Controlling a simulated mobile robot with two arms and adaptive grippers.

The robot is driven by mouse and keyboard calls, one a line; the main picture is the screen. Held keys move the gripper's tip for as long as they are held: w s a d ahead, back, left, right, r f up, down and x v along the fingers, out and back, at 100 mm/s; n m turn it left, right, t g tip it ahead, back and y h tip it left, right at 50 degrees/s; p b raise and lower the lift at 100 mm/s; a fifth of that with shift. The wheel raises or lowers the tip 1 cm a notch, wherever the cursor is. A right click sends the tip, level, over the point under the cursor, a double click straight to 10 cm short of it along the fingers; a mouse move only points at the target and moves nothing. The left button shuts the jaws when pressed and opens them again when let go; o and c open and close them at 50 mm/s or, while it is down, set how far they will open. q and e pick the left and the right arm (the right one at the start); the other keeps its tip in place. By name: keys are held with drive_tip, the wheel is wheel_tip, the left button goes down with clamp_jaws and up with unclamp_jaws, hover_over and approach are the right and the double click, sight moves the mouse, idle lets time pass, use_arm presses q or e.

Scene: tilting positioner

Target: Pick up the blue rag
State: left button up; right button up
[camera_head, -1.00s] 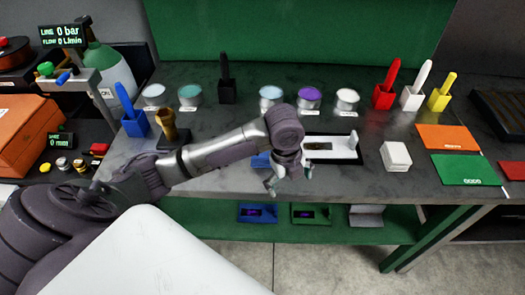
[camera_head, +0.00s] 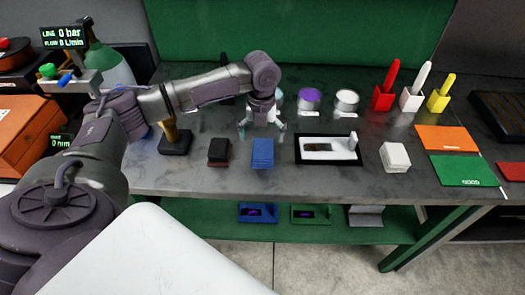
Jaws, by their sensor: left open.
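The blue rag (camera_head: 262,154) is a small folded blue stack lying on the grey bench, near the middle of its front part. My left gripper (camera_head: 262,134) points down just behind and above the rag, with its fingers apart and nothing between them. The rag is in full view and stands clear of the fingers as far as I can tell. My right gripper does not show.
A black block on a red base (camera_head: 218,152) lies left of the rag. A dark stand (camera_head: 175,141) is farther left. Tins and coloured holders line the back.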

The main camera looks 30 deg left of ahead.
sight(263, 148)
use_arm(q)
drive_tip(key=f+p, duration=0.1)
drive_tip(key=f, duration=0.4)
drive_tip(key=shift+d+f+p, duration=0.2)
drive_tip(key=shift+f+p, duration=0.1)
drive_tip(key=shift+p, duration=0.05)
drive_tip(key=shift+f, duration=0.25)
drive_tip(key=c, duration=1.2)
drive_tip(key=shift+r, duration=0.15)
drive_tip(key=shift+c, duration=0.2)
drive_tip(key=shift+w+r, duration=0.1)
drive_tip(key=shift+r, duration=0.15)
drive_tip(key=r, duration=0.2)
drive_tip(key=r+b, duration=0.1)
drive_tip(key=shift+w+d+r+b, duration=0.1)
drive_tip(key=shift+d+r+b, duration=0.2)
drive_tip(key=shift+d+r, duration=0.1)
drive_tip(key=w+d+r+b, duration=0.2)
drive_tip(key=d+r, duration=0.4)
drive_tip(key=d, duration=0.4)
drive_tip(key=shift+w+d+r, duration=0.25)
drive_tip(key=shift+w, duration=0.1)
